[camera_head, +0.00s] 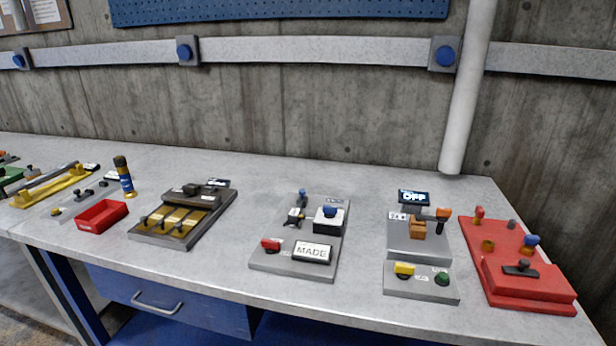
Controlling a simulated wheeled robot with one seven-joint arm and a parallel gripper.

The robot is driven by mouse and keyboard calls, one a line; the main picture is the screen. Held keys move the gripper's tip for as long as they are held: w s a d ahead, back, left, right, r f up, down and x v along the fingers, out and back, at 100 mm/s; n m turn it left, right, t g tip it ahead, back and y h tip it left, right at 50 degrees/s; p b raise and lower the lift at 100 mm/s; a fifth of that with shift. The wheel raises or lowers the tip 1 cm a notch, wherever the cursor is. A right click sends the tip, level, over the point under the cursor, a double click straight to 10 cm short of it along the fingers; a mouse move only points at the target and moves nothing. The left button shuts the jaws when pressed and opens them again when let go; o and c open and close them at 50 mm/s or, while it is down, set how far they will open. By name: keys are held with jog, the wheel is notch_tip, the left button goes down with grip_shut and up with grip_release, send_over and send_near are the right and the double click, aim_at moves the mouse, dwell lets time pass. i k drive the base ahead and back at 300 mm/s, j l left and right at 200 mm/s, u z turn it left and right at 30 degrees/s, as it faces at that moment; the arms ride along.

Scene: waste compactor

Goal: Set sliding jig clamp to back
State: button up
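I cannot tell for certain which device is the sliding jig clamp. A red fixture (525,286) at the right end of the bench has a raised block with a dark handle, plus red, blue and amber knobs behind it. A grey fixture (418,246) to its left carries an orange-brown block (418,229), an orange-tipped lever (441,215) and a display (413,197) reading OFF. A dark fixture (185,214) left of centre has yellow slots with small dark levers near its front. My gripper is not in view.
A grey panel (300,245) with a MADE sign, a red button and a blue knob stands mid-bench. A white pipe (468,90) rises behind. Bare bench separates the fixtures.

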aim_at(302, 201)
jog(key=i+j+u, duration=0.35)
jog(key=j, duration=0.2)
jog(key=i+j+u, duration=0.4)
jog(key=j, duration=0.15)
jog(key=k, duration=0.1)
